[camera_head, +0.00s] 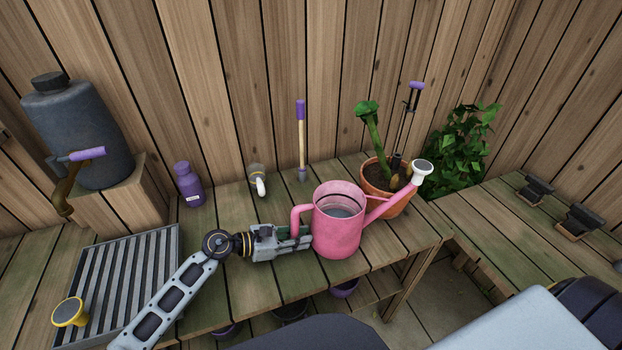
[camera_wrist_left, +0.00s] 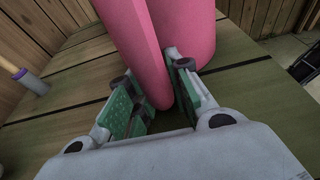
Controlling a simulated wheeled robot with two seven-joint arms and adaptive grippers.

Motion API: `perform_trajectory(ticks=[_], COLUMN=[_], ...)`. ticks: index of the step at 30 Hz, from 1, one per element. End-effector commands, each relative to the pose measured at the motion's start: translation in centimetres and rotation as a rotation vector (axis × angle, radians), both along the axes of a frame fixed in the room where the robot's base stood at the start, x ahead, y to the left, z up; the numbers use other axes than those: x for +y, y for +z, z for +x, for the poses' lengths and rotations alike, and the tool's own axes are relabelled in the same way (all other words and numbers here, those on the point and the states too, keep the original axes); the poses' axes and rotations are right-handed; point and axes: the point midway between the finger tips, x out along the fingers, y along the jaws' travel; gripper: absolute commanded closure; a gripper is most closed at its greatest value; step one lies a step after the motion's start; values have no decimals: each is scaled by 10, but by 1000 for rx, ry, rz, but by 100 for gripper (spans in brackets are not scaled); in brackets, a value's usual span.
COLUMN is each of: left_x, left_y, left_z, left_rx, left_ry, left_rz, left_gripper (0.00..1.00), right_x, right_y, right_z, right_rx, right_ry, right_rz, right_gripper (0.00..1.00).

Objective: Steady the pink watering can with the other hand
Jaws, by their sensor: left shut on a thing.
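The pink watering can (camera_head: 338,236) stands upright on the wooden bench, with water visible inside. Its handle is on the left side and its spout points right, the pale rose lying over the plant pot's rim. My left gripper (camera_head: 303,238) is at the can's left side, shut on the lower part of the handle. In the left wrist view, the green-padded fingers (camera_wrist_left: 160,100) sit on both sides of the pink handle (camera_wrist_left: 145,60), with the can's body (camera_wrist_left: 190,25) just beyond. My right gripper is not in view.
A terracotta pot (camera_head: 375,175) with a green plant and hand tool stands behind the spout. A purple bottle (camera_head: 188,186), a small grey-and-white item (camera_head: 258,178) and a purple-handled tool (camera_head: 301,135) stand at the back. A slatted tray (camera_head: 150,245) and grey tank (camera_head: 75,130) are left.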

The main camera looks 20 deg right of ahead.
Motion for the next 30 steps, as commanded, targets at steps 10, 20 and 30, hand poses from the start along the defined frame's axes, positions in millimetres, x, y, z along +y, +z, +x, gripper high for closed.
perform_trajectory(ticks=[10,20,30], left_x=[0,0,10], left_y=[-2,-3,0], left_z=[0,0,0], left_rx=[0,0,0], left_ry=[1,0,0], left_rz=[2,2,2], left_gripper=[62,54,54], right_x=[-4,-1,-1], right_y=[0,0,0], right_z=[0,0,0], right_rx=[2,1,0], right_ry=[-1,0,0], right_rz=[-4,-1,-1], right_gripper=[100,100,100])
